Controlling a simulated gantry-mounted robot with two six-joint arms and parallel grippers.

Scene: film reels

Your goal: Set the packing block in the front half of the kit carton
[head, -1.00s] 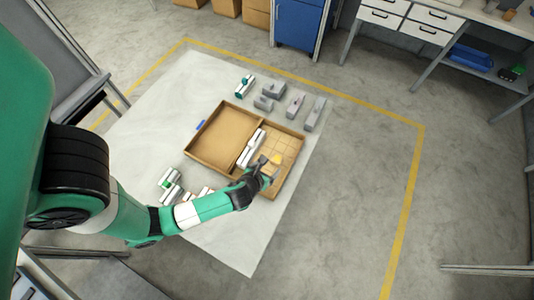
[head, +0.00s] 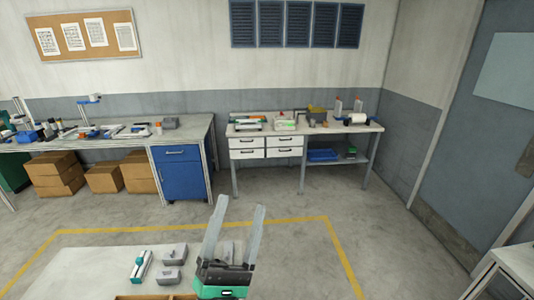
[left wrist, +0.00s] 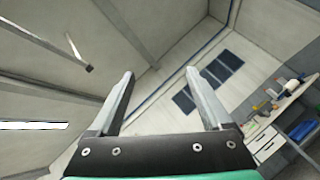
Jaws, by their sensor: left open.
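My left gripper (head: 238,206) is raised in front of the head camera with its two fingers pointing up. It is open and empty; the left wrist view also shows the fingers (left wrist: 160,75) apart with nothing between them. Only a strip of the kit carton's brown rim (head: 155,297) shows at the bottom of the head view, left of the gripper. The carton's inside is out of view. Grey blocks (head: 174,251) (head: 168,275) lie on the pale mat beyond the carton. I cannot tell whether one of them is the packing block. My right gripper is not in view.
A teal and white piece (head: 140,265) lies on the mat (head: 75,275) beside the grey blocks. A yellow floor line (head: 290,220) runs around the mat. A blue cabinet (head: 181,173), a drawer bench (head: 300,127) and cardboard boxes (head: 55,173) stand farther back.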

